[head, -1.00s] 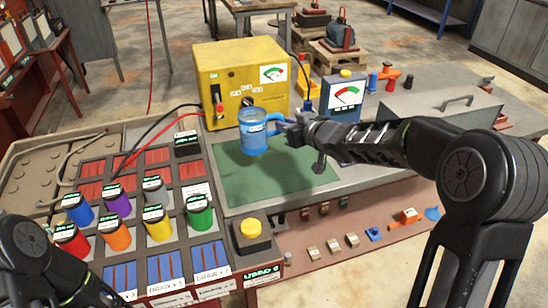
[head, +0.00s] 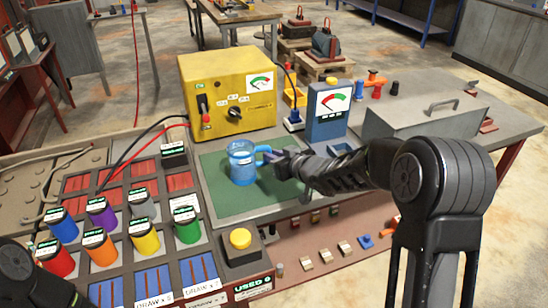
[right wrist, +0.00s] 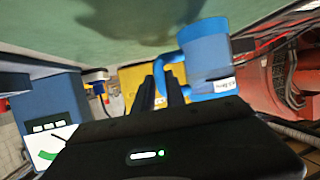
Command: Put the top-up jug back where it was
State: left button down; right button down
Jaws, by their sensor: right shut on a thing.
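The top-up jug (head: 242,163) is a translucent blue cup with a side handle and a white label. It is upright over the green mat (head: 225,205), in front of the yellow meter box. My right gripper (head: 273,160) is shut on the jug's handle from the right. In the right wrist view, the picture is upside down, and the two dark fingers (right wrist: 168,88) close on the handle of the jug (right wrist: 208,52). The jug's base is close to the mat; I cannot tell if it touches. Only dark parts of my left arm show at lower left; its gripper is out of view.
The yellow box (head: 226,92) and a blue meter (head: 329,112) stand behind the mat. Left are coloured canisters (head: 103,247) in a tray. A yellow button (head: 240,238) is in front. A grey lidded box (head: 420,118) stands right. The mat is otherwise clear.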

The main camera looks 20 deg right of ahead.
jog(key=c, duration=1.4)
grip_release()
jog(key=shift+s, duration=0.1)
jog(key=v, duration=1.2)
jog(key=shift+a, duration=0.1)
